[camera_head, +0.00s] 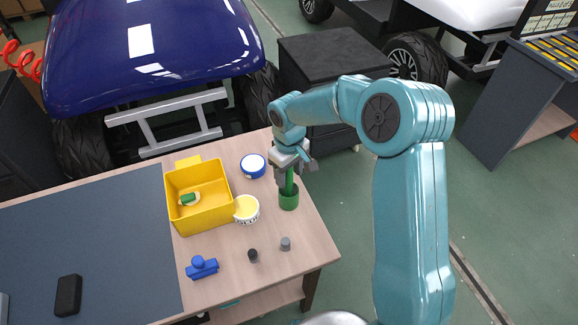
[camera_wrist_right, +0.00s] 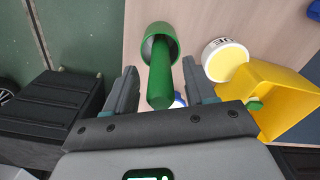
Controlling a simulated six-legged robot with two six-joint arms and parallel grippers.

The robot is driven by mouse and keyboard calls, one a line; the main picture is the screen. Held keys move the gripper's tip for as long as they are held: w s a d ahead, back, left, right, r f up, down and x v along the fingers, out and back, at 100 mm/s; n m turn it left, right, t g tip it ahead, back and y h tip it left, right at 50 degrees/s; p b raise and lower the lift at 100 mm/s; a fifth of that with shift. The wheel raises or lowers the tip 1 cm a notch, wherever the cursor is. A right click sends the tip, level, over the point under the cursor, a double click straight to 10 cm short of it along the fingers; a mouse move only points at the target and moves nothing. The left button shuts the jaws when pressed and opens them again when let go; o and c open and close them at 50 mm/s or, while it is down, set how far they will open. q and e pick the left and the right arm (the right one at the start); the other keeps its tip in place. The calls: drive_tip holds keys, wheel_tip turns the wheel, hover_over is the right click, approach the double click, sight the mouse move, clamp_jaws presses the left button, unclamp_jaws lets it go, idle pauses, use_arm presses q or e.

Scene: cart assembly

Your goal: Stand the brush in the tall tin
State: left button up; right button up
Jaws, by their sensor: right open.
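The tall tin (camera_head: 289,200) is a green cylinder standing near the right edge of the wooden table; its open rim shows in the right wrist view (camera_wrist_right: 151,30). The brush (camera_wrist_right: 160,80) shows as a thick green handle that rises out of the tin, leaning slightly; its lower end is hidden inside. My right gripper (camera_head: 292,165) is above the tin, pointing down. Its fingers are open, one on each side of the handle, with gaps showing in the right wrist view. My left gripper is not in view.
A yellow bin (camera_head: 213,222) holding a small green item stands left of the tin, with a yellow-topped white tub (camera_head: 246,209) between. A blue-and-white round item (camera_head: 253,166) lies behind. Two small cylinders and a blue object (camera_head: 202,268) sit in front. Bare table lies between them.

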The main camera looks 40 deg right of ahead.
wheel_tip(320, 180, up, 16)
drive_tip(key=shift+r, duration=0.2)
idle(1.1)
